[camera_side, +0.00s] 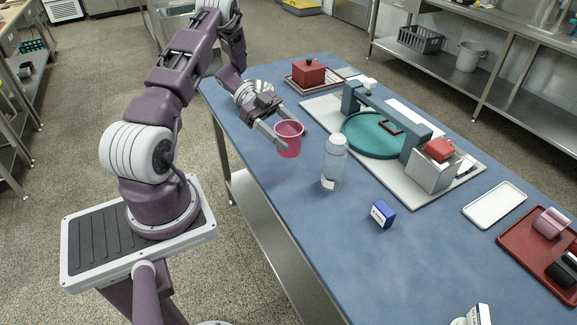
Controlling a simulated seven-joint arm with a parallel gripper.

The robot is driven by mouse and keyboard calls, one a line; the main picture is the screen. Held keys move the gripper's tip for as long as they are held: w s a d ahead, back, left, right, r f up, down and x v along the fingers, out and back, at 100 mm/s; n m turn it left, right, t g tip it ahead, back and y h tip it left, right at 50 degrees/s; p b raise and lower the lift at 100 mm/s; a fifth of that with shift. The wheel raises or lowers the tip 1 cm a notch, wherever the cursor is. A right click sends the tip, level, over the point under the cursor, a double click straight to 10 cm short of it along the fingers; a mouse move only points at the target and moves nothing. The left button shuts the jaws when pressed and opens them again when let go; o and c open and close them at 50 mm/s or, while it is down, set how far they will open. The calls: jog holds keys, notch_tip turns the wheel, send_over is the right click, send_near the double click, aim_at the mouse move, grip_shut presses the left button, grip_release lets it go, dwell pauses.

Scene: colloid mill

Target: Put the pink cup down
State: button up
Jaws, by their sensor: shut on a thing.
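The pink cup (289,141) is upright near the left edge of the blue table (290,220). My gripper (284,140) is shut on the cup, with its fingers on the cup's sides. I cannot tell whether the cup's base touches the table or is a little above it. The cup's far side is hidden.
A clear bottle (333,165) stands just right of the cup. A blue box (382,214) lies further right. Behind is the mill with a teal round plate (375,135). A white tray (494,205) and a red tray (515,236) are at right. The table's front middle is clear.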

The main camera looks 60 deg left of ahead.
notch_tip(320, 180, down, 8)
jog(key=shift+r, duration=0.25)
jog(key=shift+f, duration=0.15)
jog(key=o, duration=1.3)
jog(key=shift+o, duration=0.2)
